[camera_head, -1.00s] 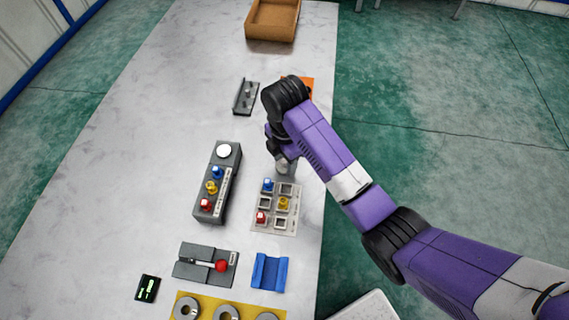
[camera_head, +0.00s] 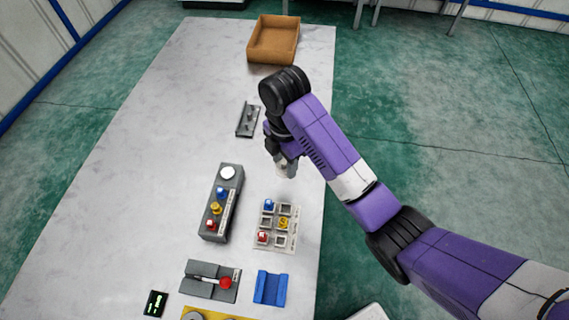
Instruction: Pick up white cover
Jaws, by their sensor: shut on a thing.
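My gripper (camera_head: 288,168) points down above the table, just beyond the far end of the pale slotted tray (camera_head: 290,241). It is shut on a small pale thing, the white cover (camera_head: 283,171), which shows only as a light patch between the fingers and is mostly hidden. The tray holds a blue cap (camera_head: 268,205), a yellow cap (camera_head: 283,223) and a red cap (camera_head: 262,237); its other slots look empty. The grey control box (camera_head: 222,205) stands left of the tray, with a white round top (camera_head: 228,173) and blue, yellow and red buttons.
A grey bracket (camera_head: 247,120) and a brown bin (camera_head: 273,42) lie farther back. A grey slider block with a red knob (camera_head: 210,282), a blue holder (camera_head: 271,289) and a small black display (camera_head: 155,303) are at the front. The table's left side is clear.

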